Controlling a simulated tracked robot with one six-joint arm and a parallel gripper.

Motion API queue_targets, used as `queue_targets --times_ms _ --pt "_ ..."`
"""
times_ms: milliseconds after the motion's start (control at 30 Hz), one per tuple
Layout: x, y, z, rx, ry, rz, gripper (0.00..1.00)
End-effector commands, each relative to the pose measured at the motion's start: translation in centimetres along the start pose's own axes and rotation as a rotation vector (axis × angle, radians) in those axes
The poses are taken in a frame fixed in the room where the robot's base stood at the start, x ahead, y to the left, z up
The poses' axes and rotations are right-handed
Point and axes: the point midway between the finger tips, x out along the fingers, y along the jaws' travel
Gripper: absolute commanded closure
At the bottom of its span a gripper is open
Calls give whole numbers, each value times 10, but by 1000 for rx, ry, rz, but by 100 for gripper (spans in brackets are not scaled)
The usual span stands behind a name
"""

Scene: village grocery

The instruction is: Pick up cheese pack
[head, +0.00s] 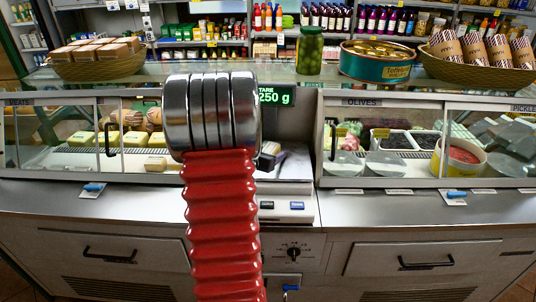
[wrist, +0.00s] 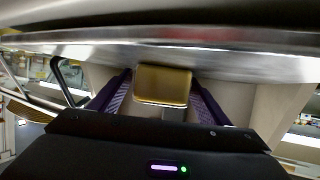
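A yellow block that looks like a cheese pack (wrist: 162,86) is between the two purple fingers of my gripper (wrist: 162,92) in the wrist view. The fingers appear to press on its left and right sides. Other pale yellow packs (head: 134,139) lie in the left glass case, with one (head: 155,164) nearer the front.
A scale display (head: 274,96) reads 250 g behind my arm. The right case (head: 400,182) holds tubs and olives. A jar (head: 309,50), a tin (head: 378,68) and baskets (head: 100,68) stand on the glass top. A metal edge (wrist: 200,58) crosses close above the block in the wrist view.

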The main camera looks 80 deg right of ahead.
Motion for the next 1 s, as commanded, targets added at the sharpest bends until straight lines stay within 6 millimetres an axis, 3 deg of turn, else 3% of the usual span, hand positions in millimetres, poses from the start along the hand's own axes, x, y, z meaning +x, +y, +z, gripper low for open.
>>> queue_targets --times_ms 733,1000 --pt "0 0 -1 0 1 0 83" --pt "-1 0 -4 1 2 -1 84"
